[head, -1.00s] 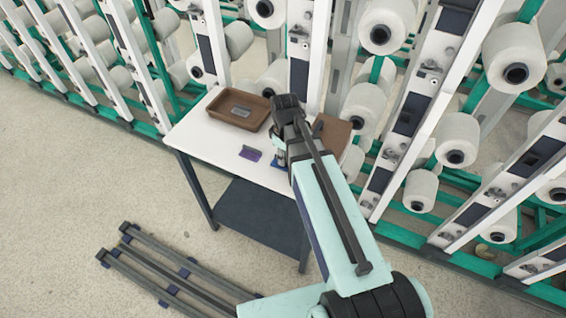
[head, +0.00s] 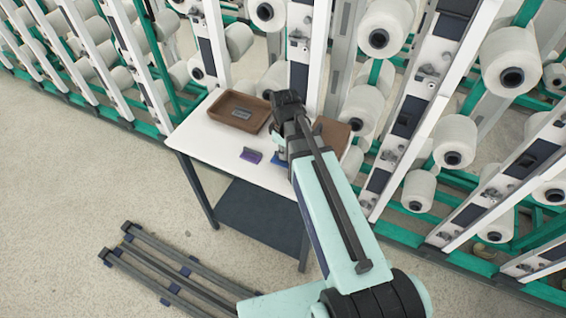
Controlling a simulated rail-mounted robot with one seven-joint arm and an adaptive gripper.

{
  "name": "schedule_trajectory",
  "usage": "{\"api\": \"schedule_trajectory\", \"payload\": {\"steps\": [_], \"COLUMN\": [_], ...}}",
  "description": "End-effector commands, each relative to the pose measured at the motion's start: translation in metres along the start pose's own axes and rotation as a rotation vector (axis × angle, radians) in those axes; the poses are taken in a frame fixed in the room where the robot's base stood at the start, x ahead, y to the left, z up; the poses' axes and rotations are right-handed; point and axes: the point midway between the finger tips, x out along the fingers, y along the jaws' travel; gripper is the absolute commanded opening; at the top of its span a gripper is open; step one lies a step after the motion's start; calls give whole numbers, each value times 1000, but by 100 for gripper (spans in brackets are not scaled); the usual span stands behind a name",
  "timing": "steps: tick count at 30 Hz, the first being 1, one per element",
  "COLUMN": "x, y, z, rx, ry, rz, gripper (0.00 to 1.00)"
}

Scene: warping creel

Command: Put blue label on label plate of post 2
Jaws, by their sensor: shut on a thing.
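My gripper (head: 279,150) is over the white table, mostly hidden behind my own wrist, with its fingers pointing down. It is shut on the blue label (head: 278,158), of which only a small edge shows below the fingers. The label appears slightly above the table top; the exact gap is hard to tell. White creel posts with dark plates stand behind the table, one (head: 299,50) just behind my wrist and another (head: 408,112) to the right. No readable number shows which is post 2.
A brown tray (head: 214,116) with a grey piece (head: 241,113) inside stands on the white table (head: 192,142). A purple label (head: 251,155) lies in front of it. A brown object (head: 333,131) is partly hidden by my arm. Yarn cones crowd the posts. Dark rails (head: 170,262) lie on the floor.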

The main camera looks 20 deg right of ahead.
Motion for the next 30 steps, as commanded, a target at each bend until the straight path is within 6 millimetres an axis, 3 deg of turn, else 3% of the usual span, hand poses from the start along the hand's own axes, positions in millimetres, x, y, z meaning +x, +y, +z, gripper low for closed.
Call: {"api": "schedule_trajectory", "payload": {"steps": [10, 21, 30], "x": [-3, -41, -39], "y": [0, 0, 2], "z": [0, 0, -2], "rx": [0, 0, 66], "ry": [0, 1, 1], "rz": [0, 1, 1], "gripper": [0, 0, 0]}}
